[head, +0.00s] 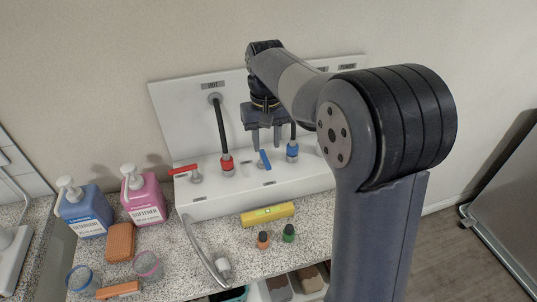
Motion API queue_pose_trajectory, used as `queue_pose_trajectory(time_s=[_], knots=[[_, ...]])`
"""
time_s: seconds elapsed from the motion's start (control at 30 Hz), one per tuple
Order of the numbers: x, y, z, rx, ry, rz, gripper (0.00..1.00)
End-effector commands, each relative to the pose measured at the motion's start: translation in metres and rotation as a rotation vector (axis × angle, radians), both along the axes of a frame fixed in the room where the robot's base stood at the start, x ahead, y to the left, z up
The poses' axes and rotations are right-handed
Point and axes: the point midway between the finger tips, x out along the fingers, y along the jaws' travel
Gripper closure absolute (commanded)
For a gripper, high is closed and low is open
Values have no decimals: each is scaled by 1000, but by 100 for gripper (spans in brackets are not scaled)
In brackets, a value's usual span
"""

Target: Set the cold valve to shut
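The cold valve's blue lever (263,159) is on the white supply box against the wall, left of the blue hose fitting (292,151). The lever stands steep in the picture, unlike the hot valve's red lever (182,170), which lies nearly level. My gripper (266,140) points down just above the blue lever. Its two fingers are spread apart with nothing seen between them. Whether a finger touches the lever cannot be told. My arm covers the right part of the box and the panel label above the blue fitting.
A red hose fitting (227,164) with a black hose rises between the valves. On the speckled counter are a blue bottle (84,212), a pink bottle (145,197), an orange sponge (120,242), a yellow level (267,214), two small bottles and a loose grey hose (201,247).

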Motion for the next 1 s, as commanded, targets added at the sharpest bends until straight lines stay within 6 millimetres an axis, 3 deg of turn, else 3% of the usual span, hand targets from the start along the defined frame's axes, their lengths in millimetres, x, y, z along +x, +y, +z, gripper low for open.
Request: queue_pose_trajectory(time_s=[0.1, 0.3, 0.7, 1.0], knots=[[-1, 0, -23, -1, 3, 0, 64], [-1, 0, -49, 0, 2, -1, 64], [0, 0, -58, 0, -1, -1, 64], [0, 0, -57, 0, -1, -1, 87]])
